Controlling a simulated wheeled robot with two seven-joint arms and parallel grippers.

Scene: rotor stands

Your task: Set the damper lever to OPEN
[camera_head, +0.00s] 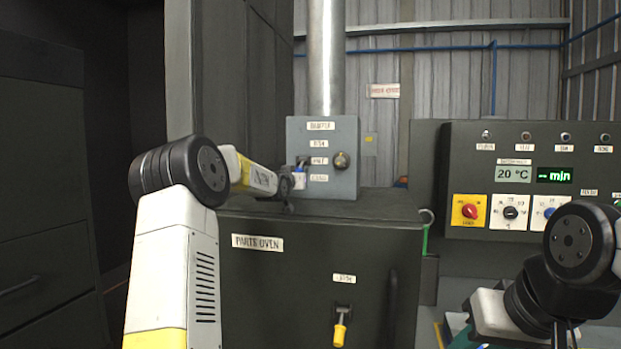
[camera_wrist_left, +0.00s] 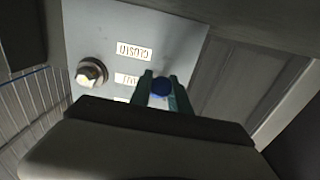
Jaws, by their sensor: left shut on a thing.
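The grey damper box (camera_head: 345,128) stands on top of the parts oven, with labels for OPEN, HALF and CLOSED down its front. My left gripper (camera_head: 298,178) is at the left part of its face. The damper lever's blue knob (camera_wrist_left: 161,87) is between the two fingers of my left gripper (camera_wrist_left: 158,89) in the left wrist view, and they are shut on it. In the head view the knob (camera_head: 299,181) shows low, near the CLOSED label's height; the lever's exact setting is hard to tell. My right gripper is out of view.
A round brass-coloured knob (camera_head: 341,160) sticks out at the right of the damper box. A metal pipe (camera_head: 326,60) rises behind it. The parts oven (camera_head: 280,280) has a yellow-handled lever (camera_head: 340,332) on its front. A control panel (camera_head: 540,150) stands at right.

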